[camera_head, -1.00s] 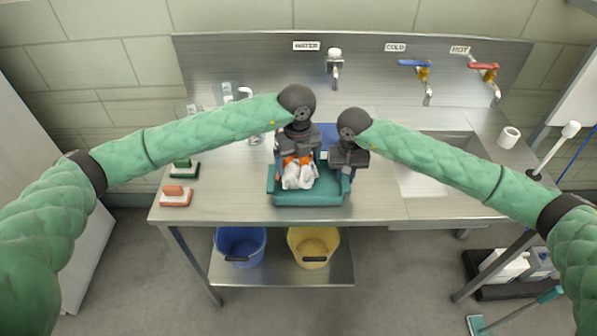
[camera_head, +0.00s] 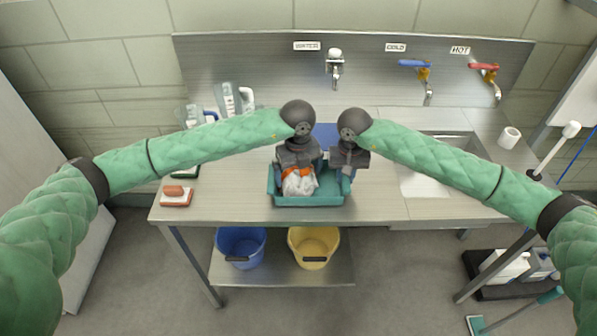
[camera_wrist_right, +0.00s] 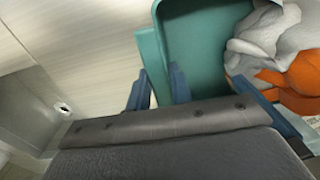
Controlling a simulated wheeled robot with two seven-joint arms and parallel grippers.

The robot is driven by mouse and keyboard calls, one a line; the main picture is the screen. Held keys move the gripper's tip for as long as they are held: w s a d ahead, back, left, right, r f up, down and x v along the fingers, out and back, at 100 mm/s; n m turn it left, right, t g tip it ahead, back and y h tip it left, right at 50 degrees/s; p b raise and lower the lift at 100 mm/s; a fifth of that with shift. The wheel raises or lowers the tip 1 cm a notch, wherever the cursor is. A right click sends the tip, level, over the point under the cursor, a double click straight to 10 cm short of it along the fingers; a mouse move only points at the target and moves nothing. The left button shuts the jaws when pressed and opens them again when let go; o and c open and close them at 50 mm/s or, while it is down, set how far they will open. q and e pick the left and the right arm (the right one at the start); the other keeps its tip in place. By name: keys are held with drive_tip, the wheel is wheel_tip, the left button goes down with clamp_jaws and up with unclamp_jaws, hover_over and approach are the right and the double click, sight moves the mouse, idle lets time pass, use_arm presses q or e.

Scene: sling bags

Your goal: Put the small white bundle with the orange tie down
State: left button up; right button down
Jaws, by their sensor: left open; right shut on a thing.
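The small white bundle (camera_head: 299,184) with its orange tie (camera_head: 290,172) lies in the teal tray (camera_head: 310,201) on the counter. In the right wrist view the bundle's white cloth (camera_wrist_right: 262,45) and orange tie (camera_wrist_right: 303,75) show beside the tray's inner wall. My left gripper (camera_head: 298,168) is open just above and behind the bundle; its fingertips are hard to see in the head view. My right gripper (camera_head: 347,171) is shut on the tray's right wall, with its blue fingers (camera_wrist_right: 159,90) on either side of the wall in the wrist view.
A sponge-like brush (camera_head: 176,196) and a green one lie on the counter at left. Clear bottles (camera_head: 230,100) stand behind my left arm. A sink (camera_head: 430,180) is at right, with a white cup (camera_head: 509,137) beyond it. Blue and yellow buckets (camera_head: 313,250) sit below.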

sight(298, 174)
use_arm(q)
wheel_tip(298, 174, up, 12)
idle(0.5)
use_arm(e)
drive_tip(key=c, duration=1.2)
unclamp_jaws()
drive_tip(key=shift+o, duration=0.2)
drive_tip(key=shift+r, duration=0.1)
